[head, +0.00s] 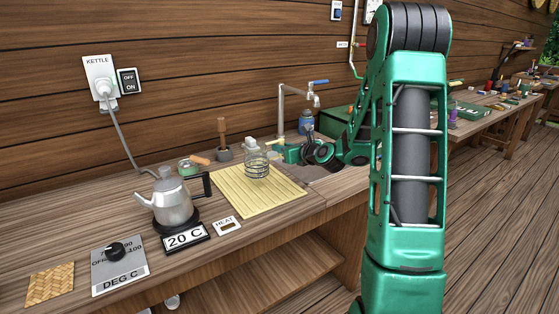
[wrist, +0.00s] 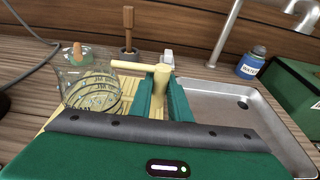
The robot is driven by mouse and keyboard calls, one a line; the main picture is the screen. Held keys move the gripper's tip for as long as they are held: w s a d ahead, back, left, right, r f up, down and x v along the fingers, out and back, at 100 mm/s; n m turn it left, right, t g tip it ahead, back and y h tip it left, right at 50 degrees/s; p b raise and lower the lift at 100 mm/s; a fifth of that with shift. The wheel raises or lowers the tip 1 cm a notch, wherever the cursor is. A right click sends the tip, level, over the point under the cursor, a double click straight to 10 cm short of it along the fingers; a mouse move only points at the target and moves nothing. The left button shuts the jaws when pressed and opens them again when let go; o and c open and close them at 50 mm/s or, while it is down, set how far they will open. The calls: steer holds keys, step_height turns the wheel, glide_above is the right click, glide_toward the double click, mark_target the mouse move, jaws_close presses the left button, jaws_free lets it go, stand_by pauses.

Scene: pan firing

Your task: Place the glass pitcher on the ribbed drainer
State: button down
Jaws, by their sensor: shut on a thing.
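The glass pitcher (head: 257,168) is clear, with dark bands of lettering and a pale wooden side handle. It looks upright over the yellow ribbed drainer (head: 262,199); whether its base touches the slats I cannot tell. In the wrist view the pitcher (wrist: 92,92) is at the left, with its handle reaching right between my fingers. My gripper (wrist: 162,92) is shut on that handle. In the head view my gripper (head: 278,149) comes in from the right of the pitcher. Part of the drainer is hidden behind the gripper in the wrist view.
A metal kettle (head: 174,203) stands left of the drainer, with a 20 C sign (head: 186,238) in front. A sink basin (wrist: 225,108), tap (head: 281,110) and blue water bottle (wrist: 252,65) are at the right. A wooden-handled tool (head: 222,140) stands behind. The drainer's front is bare.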

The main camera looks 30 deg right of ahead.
steer(key=shift+d+f, duration=0.15)
steer(key=shift+f, duration=1.9)
steer(key=c, duration=1.7)
jaws_free()
steer(key=shift+f, duration=0.1)
steer(key=shift+o, duration=0.2)
